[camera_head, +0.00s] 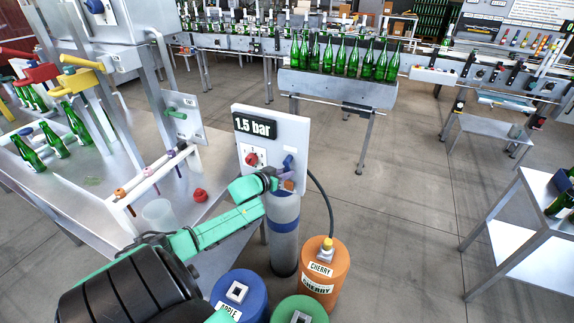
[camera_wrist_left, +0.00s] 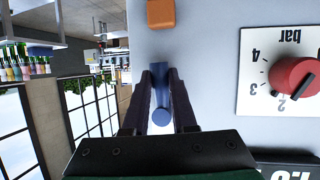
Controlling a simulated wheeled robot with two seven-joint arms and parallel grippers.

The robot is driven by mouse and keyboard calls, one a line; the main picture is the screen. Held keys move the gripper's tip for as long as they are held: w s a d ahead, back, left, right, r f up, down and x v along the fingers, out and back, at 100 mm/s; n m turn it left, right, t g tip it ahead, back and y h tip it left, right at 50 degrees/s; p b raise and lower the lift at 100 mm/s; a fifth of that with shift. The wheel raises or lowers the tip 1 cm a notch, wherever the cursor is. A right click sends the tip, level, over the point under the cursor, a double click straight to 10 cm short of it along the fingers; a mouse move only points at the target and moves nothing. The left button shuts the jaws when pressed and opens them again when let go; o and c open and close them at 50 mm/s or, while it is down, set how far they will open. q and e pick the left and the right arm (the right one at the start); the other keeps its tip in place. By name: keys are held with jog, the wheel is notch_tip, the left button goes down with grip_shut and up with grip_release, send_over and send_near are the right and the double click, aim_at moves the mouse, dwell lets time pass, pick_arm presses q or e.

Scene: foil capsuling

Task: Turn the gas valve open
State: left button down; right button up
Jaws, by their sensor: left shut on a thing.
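The gas panel (camera_head: 272,128) is a white upright board with a "1.5 bar" display (camera_head: 254,126) and a red dial knob (camera_head: 252,159). The blue valve handle (camera_head: 288,162) is on its right side, partly hidden by my left gripper (camera_head: 274,181). In the left wrist view, the dark fingers of that gripper (camera_wrist_left: 164,98) are closed around the blue handle (camera_wrist_left: 160,116), one on each side. The handle lies lengthwise between them. The red knob (camera_wrist_left: 294,77) and its 2-to-4 scale show at the right there. My right gripper is in neither view.
An orange block (camera_wrist_left: 160,13) sits on the panel near the handle. Below the panel stand a grey gas cylinder (camera_head: 284,240), an orange CHERRY keg (camera_head: 325,270), a blue keg (camera_head: 240,291) and a green keg (camera_head: 299,310). A black hose (camera_head: 325,195) loops right. A metal table (camera_head: 60,190) is left.

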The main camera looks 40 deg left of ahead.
pick_arm(q)
jog(key=shift+s+a, duration=0.1)
dwell(0.4)
jog(key=c, duration=0.7)
grip_release()
jog(key=shift+s, duration=0.1)
jog(key=v, duration=1.4)
jog(key=shift+s+d+r, duration=0.15)
jog(key=shift+s+d, duration=0.05)
jog(key=shift+d, duration=0.05)
